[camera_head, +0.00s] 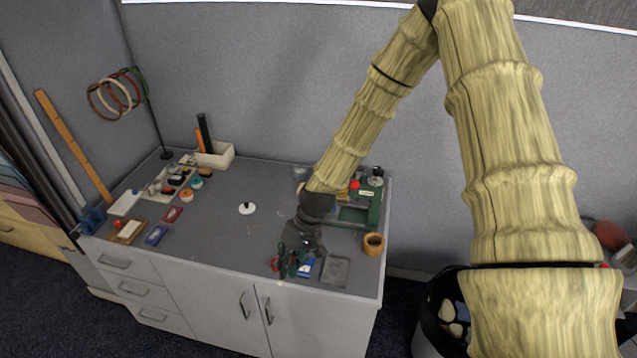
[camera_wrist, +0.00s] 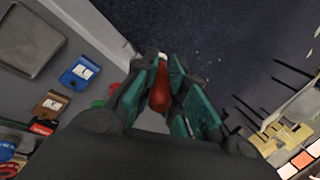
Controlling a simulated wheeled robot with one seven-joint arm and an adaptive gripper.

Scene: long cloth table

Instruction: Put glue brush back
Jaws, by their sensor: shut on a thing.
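My gripper (camera_head: 287,263) is low over the front edge of the table, near its right part. In the wrist view my gripper (camera_wrist: 162,88) has its teal fingers closed on a red-handled thing (camera_wrist: 160,92) with a small pale tip, which I take for the glue brush. Its lower part is hidden by the fingers and palm. In the head view it is small and partly covered by the fingers. A tan round cup (camera_head: 373,244) with a dark inside stands to the right of my gripper; I cannot tell whether it is the brush's holder.
A grey tray (camera_head: 335,271) and a blue packet (camera_head: 305,267) lie just right of my gripper; the tray also shows in the wrist view (camera_wrist: 28,36). A green rack (camera_head: 362,212) stands behind. A white disc with a peg (camera_head: 247,208) sits mid-table, with clear surface around it.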

